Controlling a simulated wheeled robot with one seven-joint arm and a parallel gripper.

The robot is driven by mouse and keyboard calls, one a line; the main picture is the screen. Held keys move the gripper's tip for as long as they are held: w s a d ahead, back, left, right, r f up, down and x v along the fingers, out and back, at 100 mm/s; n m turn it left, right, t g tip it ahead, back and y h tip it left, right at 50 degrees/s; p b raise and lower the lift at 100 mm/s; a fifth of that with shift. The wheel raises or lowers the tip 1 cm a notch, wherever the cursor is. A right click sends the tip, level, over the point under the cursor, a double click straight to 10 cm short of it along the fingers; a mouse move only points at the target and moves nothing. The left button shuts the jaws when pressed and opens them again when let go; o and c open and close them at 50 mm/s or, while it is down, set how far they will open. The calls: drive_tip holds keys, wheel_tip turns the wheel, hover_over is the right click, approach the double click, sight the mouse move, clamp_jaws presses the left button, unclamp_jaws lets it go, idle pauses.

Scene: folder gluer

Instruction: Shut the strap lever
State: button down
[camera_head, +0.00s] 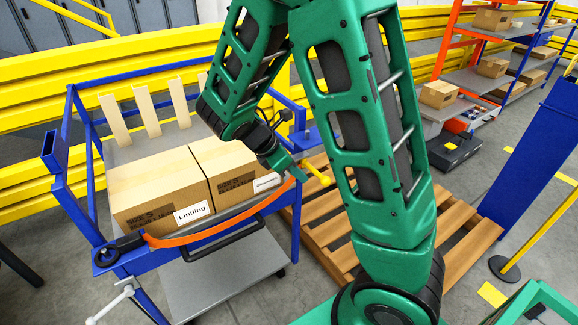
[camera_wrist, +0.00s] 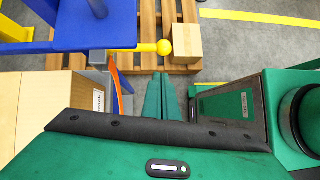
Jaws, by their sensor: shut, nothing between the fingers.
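The strap lever (camera_head: 318,177) is a yellow rod with a round knob, at the right end of the orange strap (camera_head: 225,226) on the blue cart. In the wrist view the lever (camera_wrist: 140,49) points right, past the cart's edge, with its knob over the pallet. My gripper (camera_head: 299,176) is shut and empty, close beside the lever in the head view. In the wrist view my gripper (camera_wrist: 160,76) has its fingertips just below the rod in the picture, near the knob, with a small gap. Part of the lever's base is hidden.
Two cardboard boxes (camera_head: 158,190) stand on the blue cart (camera_head: 69,190) behind the strap. A black ratchet (camera_head: 129,241) sits at the strap's left end. A wooden pallet (camera_head: 455,225) lies on the right, with a small box (camera_wrist: 188,44) on it. Shelves (camera_head: 470,85) stand farther back.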

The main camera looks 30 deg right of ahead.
sight(315, 172)
drive_tip(key=shift+s+d+f, duration=0.1)
drive_tip(key=shift+d+f, duration=0.35)
drive_tip(key=shift+d, duration=0.35)
drive_tip(key=shift+s+d+f, duration=0.1)
drive_tip(key=shift+d+f, duration=0.35)
drive_tip(key=shift+d, duration=0.35)
drive_tip(key=shift+s+d+f, duration=0.1)
drive_tip(key=shift+d+f, duration=0.35)
drive_tip(key=shift+d, duration=0.35)
